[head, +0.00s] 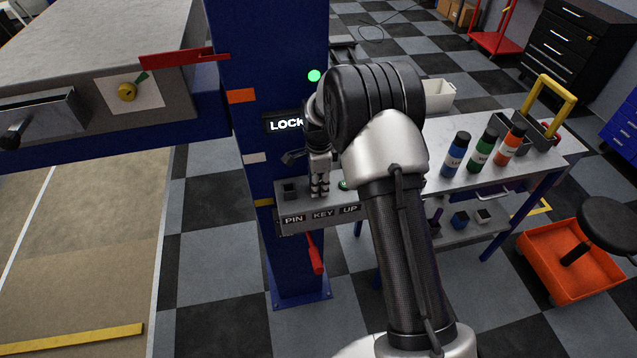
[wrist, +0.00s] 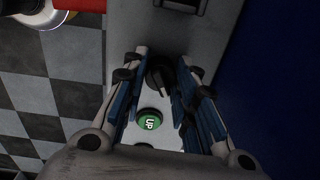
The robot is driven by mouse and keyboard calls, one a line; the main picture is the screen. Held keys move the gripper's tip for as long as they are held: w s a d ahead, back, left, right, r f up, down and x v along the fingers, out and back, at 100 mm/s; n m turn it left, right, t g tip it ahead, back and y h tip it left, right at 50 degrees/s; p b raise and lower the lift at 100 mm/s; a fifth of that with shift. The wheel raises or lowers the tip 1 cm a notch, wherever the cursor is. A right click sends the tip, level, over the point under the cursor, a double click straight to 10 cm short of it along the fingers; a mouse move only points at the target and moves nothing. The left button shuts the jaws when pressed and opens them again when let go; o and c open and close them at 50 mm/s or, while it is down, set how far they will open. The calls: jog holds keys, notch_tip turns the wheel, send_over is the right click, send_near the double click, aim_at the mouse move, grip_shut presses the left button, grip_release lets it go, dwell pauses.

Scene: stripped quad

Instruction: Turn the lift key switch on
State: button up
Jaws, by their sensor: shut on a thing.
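The lift key switch (wrist: 158,74) is a small dark knob on the grey control panel (head: 283,215). In the wrist view it sits between the two fingers of my gripper (wrist: 167,64), which are shut on it. In the head view my gripper (head: 319,186) points down at the panel above the KEY label (head: 323,213) and hides the switch. The exact angle of the key is hard to tell. The green UP button (wrist: 149,121) lies beside the switch; it also shows in the head view (head: 343,185).
A dark PIN socket (head: 290,190) is left of my gripper on the panel. The blue lift column (head: 268,60) stands close behind, with a lit LOCK sign (head: 285,124) and a green lamp (head: 314,76). A red lever (head: 316,258) hangs below. A bench with bottles (head: 480,152) is right.

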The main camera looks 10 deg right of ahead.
jog(key=shift+m, duration=0.3)
jog(key=o, duration=1)
jog(key=shift+o, duration=0.2)
jog(key=shift+r, duration=0.1)
notch_tip(320, 180, up, 12)
jog(key=shift+s, duration=0.25)
